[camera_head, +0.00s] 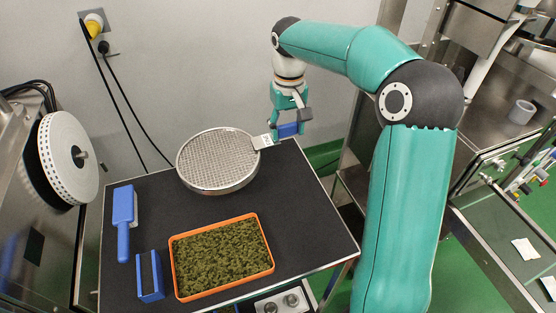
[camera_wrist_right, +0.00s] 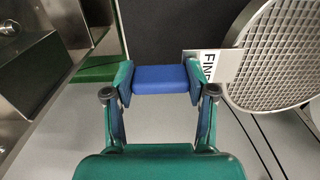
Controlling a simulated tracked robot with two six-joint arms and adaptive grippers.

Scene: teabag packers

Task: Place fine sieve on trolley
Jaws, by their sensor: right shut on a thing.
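The fine sieve (camera_head: 217,160) is a round metal mesh with a steel rim, a white tag and a blue handle (camera_head: 288,129). My right gripper (camera_head: 289,120) is shut on the handle, which also shows between its fingers in the right wrist view (camera_wrist_right: 160,79). The tag (camera_wrist_right: 212,65) reads "FIN", its end cut off by a finger. The sieve is over the back edge of the dark-topped trolley (camera_head: 300,220); I cannot tell whether it touches the top. My left gripper is not in view.
An orange tray (camera_head: 272,262) of green leaf stands at the trolley's front. A blue brush (camera_head: 123,215) and a blue frame-shaped tool (camera_head: 150,275) lie at its left. The trolley's right part is clear. A paper reel (camera_head: 68,155) is at the left, steel machinery at the right.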

